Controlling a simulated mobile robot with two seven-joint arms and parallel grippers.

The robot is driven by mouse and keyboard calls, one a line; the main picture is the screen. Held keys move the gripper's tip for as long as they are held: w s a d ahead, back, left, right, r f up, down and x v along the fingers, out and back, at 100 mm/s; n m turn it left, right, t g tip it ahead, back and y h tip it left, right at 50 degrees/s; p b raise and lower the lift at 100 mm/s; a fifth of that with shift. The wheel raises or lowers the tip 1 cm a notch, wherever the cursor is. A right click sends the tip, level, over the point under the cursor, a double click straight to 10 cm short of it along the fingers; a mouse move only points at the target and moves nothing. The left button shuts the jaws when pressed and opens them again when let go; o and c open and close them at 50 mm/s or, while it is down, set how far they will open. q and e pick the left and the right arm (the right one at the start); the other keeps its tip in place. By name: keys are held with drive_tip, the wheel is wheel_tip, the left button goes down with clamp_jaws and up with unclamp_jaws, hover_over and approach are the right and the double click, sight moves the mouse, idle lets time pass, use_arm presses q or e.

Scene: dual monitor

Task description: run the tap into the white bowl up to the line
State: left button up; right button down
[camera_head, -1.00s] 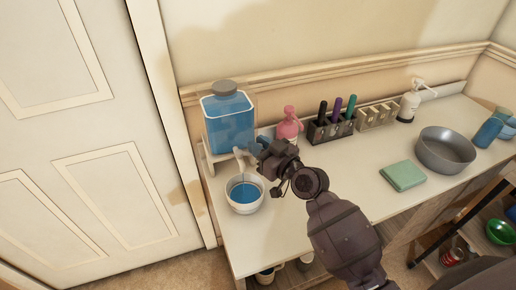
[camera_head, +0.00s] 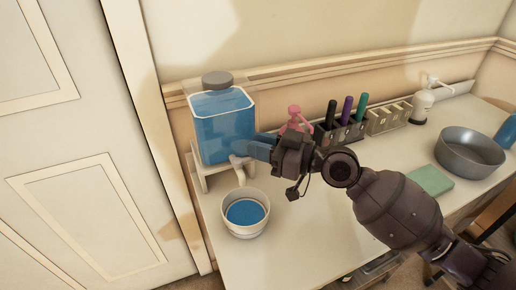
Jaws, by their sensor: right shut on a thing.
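A clear dispenser (camera_head: 222,128) with a grey lid and blue liquid stands on a white stand at the table's back left. Its pale tap (camera_head: 240,167) sticks out low at the front right. The white bowl (camera_head: 245,228) stands upright below and in front of the tap, with blue liquid inside. I cannot make out the line in the bowl or a stream from the tap. My right gripper (camera_head: 264,146) is shut at the tap, apparently on its handle, which the gripper mostly hides. My left gripper is not in view.
A pink bottle (camera_head: 295,119) stands just behind my right gripper. A holder with pens (camera_head: 340,132), a wooden rack (camera_head: 388,119) and a white pump bottle (camera_head: 422,105) line the back. A grey pan (camera_head: 469,150) and green cloth (camera_head: 430,180) lie right.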

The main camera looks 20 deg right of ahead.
drive_tip(key=shift+r, duration=0.1)
idle(0.5)
drive_tip(key=c, duration=1)
unclamp_jaws()
drive_tip(key=shift+c, duration=0.2)
